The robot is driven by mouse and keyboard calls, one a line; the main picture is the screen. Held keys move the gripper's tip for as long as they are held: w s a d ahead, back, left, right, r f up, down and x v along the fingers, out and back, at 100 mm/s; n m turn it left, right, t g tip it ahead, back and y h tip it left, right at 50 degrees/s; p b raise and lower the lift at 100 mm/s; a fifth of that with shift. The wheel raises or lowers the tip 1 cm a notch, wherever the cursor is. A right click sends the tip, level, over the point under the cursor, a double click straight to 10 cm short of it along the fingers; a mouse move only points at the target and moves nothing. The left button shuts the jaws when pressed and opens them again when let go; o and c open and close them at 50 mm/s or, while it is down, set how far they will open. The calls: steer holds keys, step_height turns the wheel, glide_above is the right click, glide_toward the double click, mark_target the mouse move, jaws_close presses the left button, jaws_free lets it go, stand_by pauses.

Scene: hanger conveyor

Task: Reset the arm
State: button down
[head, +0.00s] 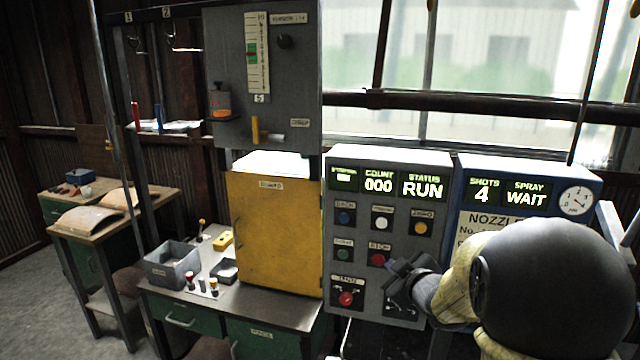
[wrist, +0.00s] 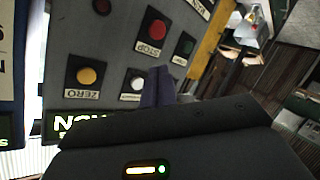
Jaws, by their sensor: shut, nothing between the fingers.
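My gripper (head: 400,279) is at the right of the head view, in front of the lower right part of the grey control panel (head: 362,217). Its fingers are shut and hold nothing. My dark arm fills the lower right corner and hides part of the blue machine behind it. In the wrist view the shut fingers (wrist: 158,87) point at the panel face, near the white button (wrist: 134,83). I cannot tell whether they touch the panel. The red STOP button (wrist: 156,29), the yellow ZERO button (wrist: 87,76) and a green button (wrist: 187,46) are around them.
The panel display (head: 387,184) reads 000 and RUN. The blue machine (head: 583,177) reads SHOTS 4 and SPRAY WAIT. A yellow cabinet (head: 275,230) stands left of the panel on a bench with a grey bin (head: 172,266). Open floor (head: 45,305) lies at far left.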

steer(key=s+a+f+m+g+h, duration=0.1)
steer(key=s+f+m+g, duration=0.3)
steer(key=s, duration=0.8)
steer(key=s+a+f+m+g+h, duration=0.1)
steer(key=s+f+m+g, duration=0.4)
steer(key=s, duration=0.8)
step_height(320, 180, down, 5)
steer(key=a+g, duration=0.1)
steer(key=g, duration=0.1)
steer(key=shift+r+g+h, duration=0.2)
steer(key=shift+g+h, duration=0.1)
steer(key=shift+h, duration=0.1)
stand_by(4.6)
